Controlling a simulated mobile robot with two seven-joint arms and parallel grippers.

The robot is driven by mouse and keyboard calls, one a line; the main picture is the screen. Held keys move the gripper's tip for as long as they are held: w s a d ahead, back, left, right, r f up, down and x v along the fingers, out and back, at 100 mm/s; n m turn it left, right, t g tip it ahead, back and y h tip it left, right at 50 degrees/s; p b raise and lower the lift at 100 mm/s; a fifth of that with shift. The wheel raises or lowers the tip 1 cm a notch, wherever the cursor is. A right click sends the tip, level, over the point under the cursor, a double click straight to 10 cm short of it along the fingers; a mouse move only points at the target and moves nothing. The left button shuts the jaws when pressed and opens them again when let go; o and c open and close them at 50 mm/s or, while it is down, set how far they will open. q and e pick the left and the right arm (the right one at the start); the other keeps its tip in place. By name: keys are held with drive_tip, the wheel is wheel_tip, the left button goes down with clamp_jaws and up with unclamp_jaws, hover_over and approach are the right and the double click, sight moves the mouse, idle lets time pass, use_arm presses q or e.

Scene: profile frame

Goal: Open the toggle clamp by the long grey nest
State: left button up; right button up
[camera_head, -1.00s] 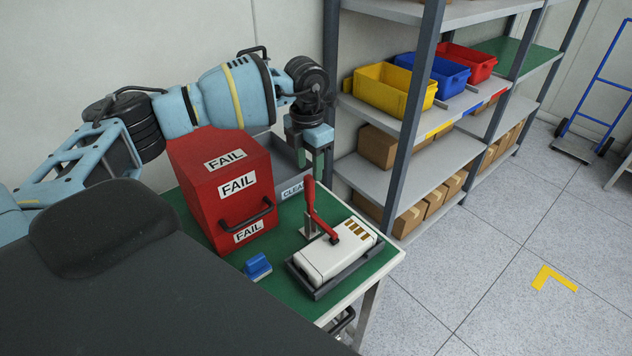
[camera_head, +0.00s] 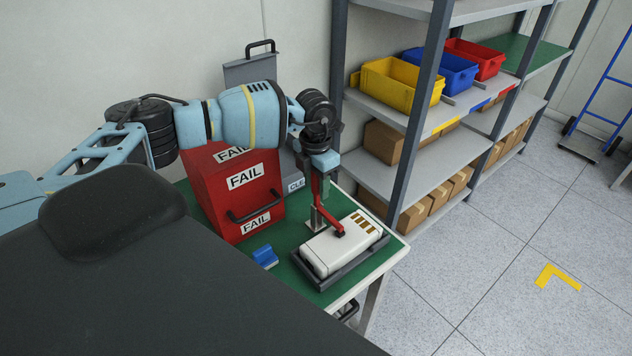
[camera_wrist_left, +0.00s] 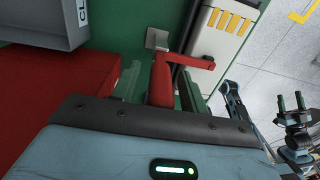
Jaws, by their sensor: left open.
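The toggle clamp (camera_head: 329,219) stands at the back edge of the long grey nest (camera_head: 346,272). Its red handle is upright, and its red arm reaches over a white part (camera_head: 338,248) with gold strips in the nest. My left gripper (camera_head: 321,187) is open at the clamp's handle, partly covering it. In the left wrist view the red handle (camera_wrist_left: 161,84) lies between the two green fingers of my left gripper (camera_wrist_left: 160,88), with gaps visible beside it. What looks like my right gripper (camera_wrist_left: 290,102) shows at the right edge there, its fingers apart.
A red FAIL box (camera_head: 240,190) stands left of the clamp, close to my left arm. A grey bin (camera_head: 250,70) is behind it. A small blue block (camera_head: 265,257) lies left of the nest. A shelf post (camera_head: 425,110) rises to the right.

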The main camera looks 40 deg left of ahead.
use_arm(q)
clamp_jaws()
idle(0.3)
drive_tip(key=shift+w+a+f+h, duration=0.1)
drive_tip(key=shift+a+f+h, duration=0.2)
drive_tip(key=shift+h, duration=0.2)
drive_tip(key=a+h+b, duration=0.1)
drive_tip(key=a+g+h+b, duration=0.1)
drive_tip(key=h+b, duration=0.1)
drive_tip(key=w+a+h+b, duration=0.1)
drive_tip(key=shift+a+f+g+h, duration=0.1)
drive_tip(key=shift+f+g+h, duration=0.15)
drive_tip(key=shift+g+h, duration=0.05)
unclamp_jaws()
use_arm(e)
drive_tip(key=s+f+g, duration=0.1)
drive_tip(key=s+f, duration=0.3)
drive_tip(key=f, duration=0.1)
drive_tip(key=shift+s+a+f+g, duration=0.3)
drive_tip(key=shift+a+f, duration=0.05)
drive_tip(key=shift+f, duration=0.05)
